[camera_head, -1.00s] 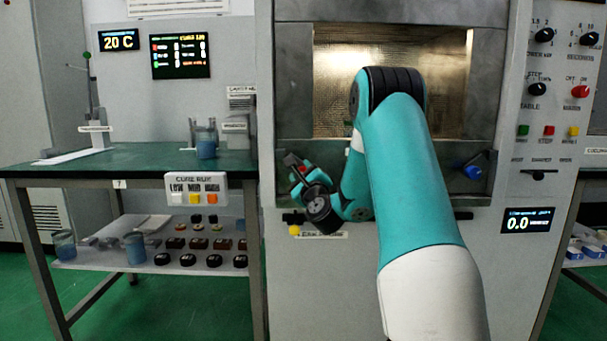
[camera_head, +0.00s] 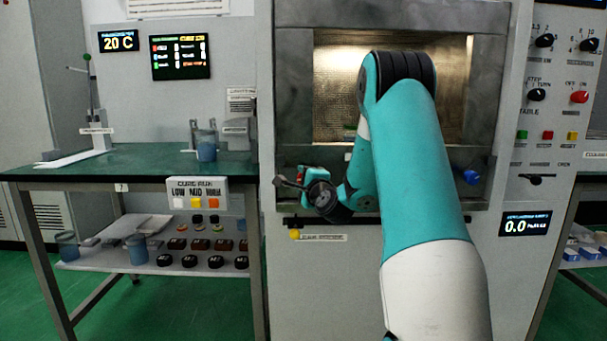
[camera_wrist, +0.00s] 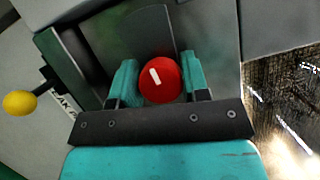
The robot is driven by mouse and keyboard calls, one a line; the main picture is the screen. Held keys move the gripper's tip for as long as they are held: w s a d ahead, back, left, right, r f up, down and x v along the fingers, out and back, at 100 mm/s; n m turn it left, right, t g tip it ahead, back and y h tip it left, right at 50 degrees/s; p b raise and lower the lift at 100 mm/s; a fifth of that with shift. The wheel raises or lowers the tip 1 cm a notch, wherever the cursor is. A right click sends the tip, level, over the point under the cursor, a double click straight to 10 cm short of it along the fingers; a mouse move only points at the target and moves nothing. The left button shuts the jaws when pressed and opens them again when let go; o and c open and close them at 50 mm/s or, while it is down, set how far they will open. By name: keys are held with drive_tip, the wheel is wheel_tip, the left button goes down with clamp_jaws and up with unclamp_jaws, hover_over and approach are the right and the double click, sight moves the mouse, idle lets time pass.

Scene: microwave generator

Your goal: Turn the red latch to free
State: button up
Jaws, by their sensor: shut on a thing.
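The red latch (camera_wrist: 160,80) has a round red knob with a white mark. In the wrist view it sits between the two teal fingers of my gripper (camera_wrist: 158,84), which are shut on it. In the head view my gripper (camera_head: 308,178) is at the lower left corner of the lit chamber opening and mostly hides the latch. A blue latch (camera_head: 471,175) sits at the lower right of the same opening.
The lit chamber (camera_head: 335,90) stands open behind my arm. A yellow knob (camera_head: 295,234), also in the wrist view (camera_wrist: 20,103), sticks out below my gripper. A green-topped bench (camera_head: 130,164) with a button box (camera_head: 197,194) stands to the left.

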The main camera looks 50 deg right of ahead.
drive_tip(key=n+g+p, duration=0.1)
drive_tip(key=n+p, duration=0.1)
drive_tip(key=n+g+p, duration=0.1)
drive_tip(key=n+p, duration=0.1)
drive_tip(key=n, duration=0.1)
drive_tip(key=shift+r+y+p, duration=0.35)
drive_tip(key=shift+r+y, duration=0.05)
drive_tip(key=n+p, duration=0.1)
drive_tip(key=n+g+p, duration=0.2)
drive_tip(key=n, duration=0.1)
drive_tip(key=shift+f+p, duration=0.25)
drive_tip(key=shift+p, duration=0.1)
drive_tip(key=o, duration=0.9)
drive_tip(key=shift+w+f, duration=0.1)
